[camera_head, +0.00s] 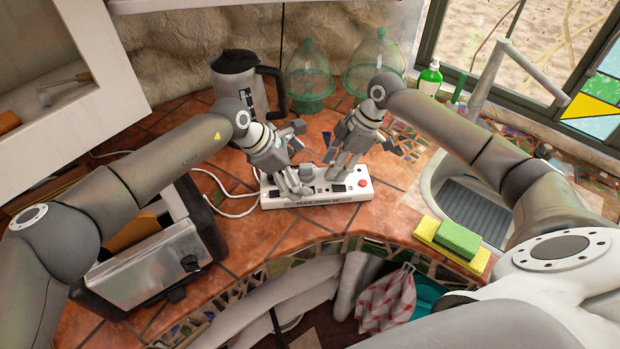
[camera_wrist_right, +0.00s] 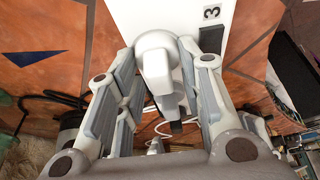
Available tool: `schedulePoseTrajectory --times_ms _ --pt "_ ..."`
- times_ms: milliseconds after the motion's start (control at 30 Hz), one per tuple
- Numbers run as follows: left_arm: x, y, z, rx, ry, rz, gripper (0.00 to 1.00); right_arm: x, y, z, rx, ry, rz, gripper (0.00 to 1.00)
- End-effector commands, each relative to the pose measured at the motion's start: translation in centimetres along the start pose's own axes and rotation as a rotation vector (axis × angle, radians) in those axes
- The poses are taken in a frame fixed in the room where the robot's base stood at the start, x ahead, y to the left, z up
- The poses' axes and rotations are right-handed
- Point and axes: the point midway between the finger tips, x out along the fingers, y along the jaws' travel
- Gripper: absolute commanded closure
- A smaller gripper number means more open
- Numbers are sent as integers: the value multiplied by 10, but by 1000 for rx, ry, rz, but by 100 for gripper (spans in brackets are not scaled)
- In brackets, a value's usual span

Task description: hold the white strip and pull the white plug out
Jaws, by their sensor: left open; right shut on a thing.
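The white strip (camera_head: 325,196) lies on the tiled counter with a red round button at its right end. My right gripper (camera_head: 338,172) is over its middle. In the right wrist view my right gripper (camera_wrist_right: 160,62) is shut on the white plug (camera_wrist_right: 155,48), with a finger on each side. The strip (camera_wrist_right: 190,15) shows behind the plug, with a "3" mark beside it. I cannot tell whether the plug still sits in its socket. My left gripper (camera_head: 292,187) is open at the strip's left end; its fingertips are low at the strip, and contact is unclear.
A toaster (camera_head: 150,255) stands at the left, with white cord on the counter between it and the strip. A kettle (camera_head: 240,85) and green glass domes (camera_head: 308,80) stand behind the arms. A sponge (camera_head: 459,239) and the sink (camera_head: 470,205) are at the right.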

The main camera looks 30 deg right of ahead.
Motion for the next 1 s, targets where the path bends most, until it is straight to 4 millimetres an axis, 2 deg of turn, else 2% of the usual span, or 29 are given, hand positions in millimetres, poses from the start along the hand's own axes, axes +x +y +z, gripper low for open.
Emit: schedulePoseTrajectory --times_ms 33,200,400,700,1000 --pt "10 -1 1 -3 0 -2 0 0 0 0 0 0 1 90" --pt "35 -1 1 -2 -2 -1 0 0 0 0 0 0 1 90" --pt "56 0 1 -2 -2 0 0 0 0 0 0 0 1 90" --pt "71 0 1 0 -2 1 0 0 0 0 0 0 1 90" --pt "72 0 1 -1 -2 1 0 0 0 0 0 0 1 90"
